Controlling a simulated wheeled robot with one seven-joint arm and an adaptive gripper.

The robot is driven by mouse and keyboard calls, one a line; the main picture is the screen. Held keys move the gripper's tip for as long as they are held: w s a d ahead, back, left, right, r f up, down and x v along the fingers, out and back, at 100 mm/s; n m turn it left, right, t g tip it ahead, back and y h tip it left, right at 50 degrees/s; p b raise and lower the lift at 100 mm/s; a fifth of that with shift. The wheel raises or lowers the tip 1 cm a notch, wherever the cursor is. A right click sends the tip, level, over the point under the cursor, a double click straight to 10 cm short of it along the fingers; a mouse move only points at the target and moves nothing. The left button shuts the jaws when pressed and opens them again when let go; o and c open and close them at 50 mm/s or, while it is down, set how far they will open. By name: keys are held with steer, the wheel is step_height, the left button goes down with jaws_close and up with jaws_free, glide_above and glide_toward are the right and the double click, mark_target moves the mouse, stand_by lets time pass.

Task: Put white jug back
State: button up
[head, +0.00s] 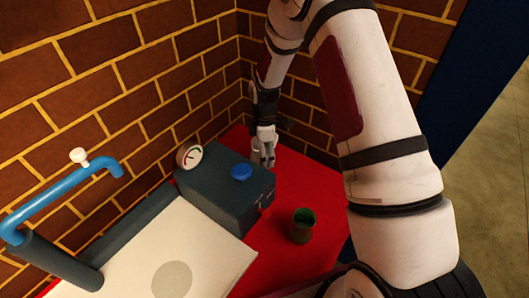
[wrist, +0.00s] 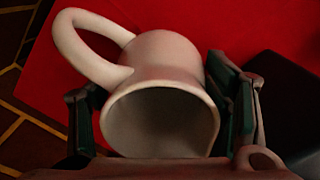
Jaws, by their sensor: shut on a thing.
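The white jug (wrist: 165,52) fills the middle of the wrist view, with its open mouth towards the camera and its loop handle at the upper left. My gripper (wrist: 160,105) has one dark finger on each side of the jug and is shut on its body. In the head view my gripper (head: 263,158) is at the far end of the red table (head: 300,170), just behind the dark grey box. I cannot clearly make out the jug there, and I cannot tell whether its base touches the table.
The dark grey box (head: 222,195) carries a blue knob (head: 242,172) and a round gauge (head: 189,156). A pale panel (head: 205,240) and a blue pipe (head: 60,195) are at left. Brick walls close the back.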

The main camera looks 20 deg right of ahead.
steer(key=shift+f, duration=0.35)
steer(key=o, duration=1.7)
steer(key=shift+c, duration=0.2)
